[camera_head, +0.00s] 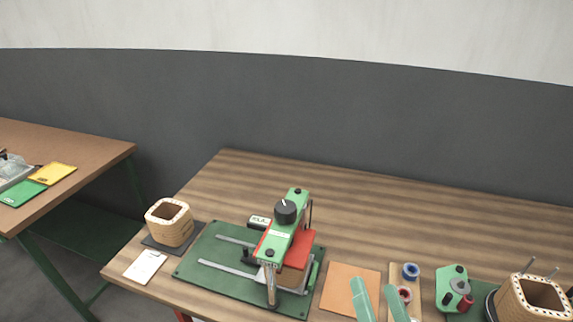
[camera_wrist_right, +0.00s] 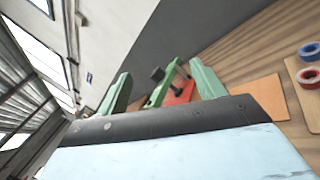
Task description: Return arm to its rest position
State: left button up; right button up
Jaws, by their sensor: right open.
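My right gripper (camera_head: 379,294) shows at the bottom edge of the head view as two green fingers set apart, with nothing between them. It also shows in the right wrist view (camera_wrist_right: 160,72), with its fingers spread wide and empty. It is in front of the brown square mat (camera_head: 345,285) and the tape board, touching neither as far as I can tell. The rest of my right arm is out of view. My left gripper is not in view.
A green and red clamp fixture (camera_head: 284,240) on a green plate (camera_head: 215,258) stands left of the gripper. A wooden coil form (camera_head: 170,222) is at far left, another (camera_head: 531,297) at far right. Blue tape (camera_head: 411,271) and red tape (camera_head: 404,294) lie nearby. The table's back strip is clear.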

jog(key=d+f+m+g+h, duration=0.4)
jog(key=d+m+h, duration=0.55)
jog(key=m, duration=0.65)
jog(key=s+d+f+m+g+y, duration=0.2)
jog(key=s+d+f+m+g, duration=0.2)
jog(key=f+m+g, duration=0.3)
jog(key=s+a+f+m+g+y, duration=0.5)
jog(key=s, duration=0.2)
notch_tip(320, 180, down, 26)
jog(key=s+f+g+b, duration=0.1)
jog(key=s+b, duration=0.1)
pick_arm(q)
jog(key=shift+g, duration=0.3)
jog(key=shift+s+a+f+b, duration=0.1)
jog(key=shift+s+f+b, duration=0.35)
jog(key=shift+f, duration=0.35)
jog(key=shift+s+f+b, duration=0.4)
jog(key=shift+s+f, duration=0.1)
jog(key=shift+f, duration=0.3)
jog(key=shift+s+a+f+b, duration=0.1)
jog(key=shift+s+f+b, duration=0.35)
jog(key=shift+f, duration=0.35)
pick_arm(e)
jog(key=s+d+f+g, duration=0.1)
jog(key=s+d+f, duration=0.1)
jog(key=s+f, duration=1.4)
jog(key=shift+s+d+f+g, duration=0.2)
jog(key=shift+s+f+g, duration=0.15)
jog(key=shift+f, duration=0.45)
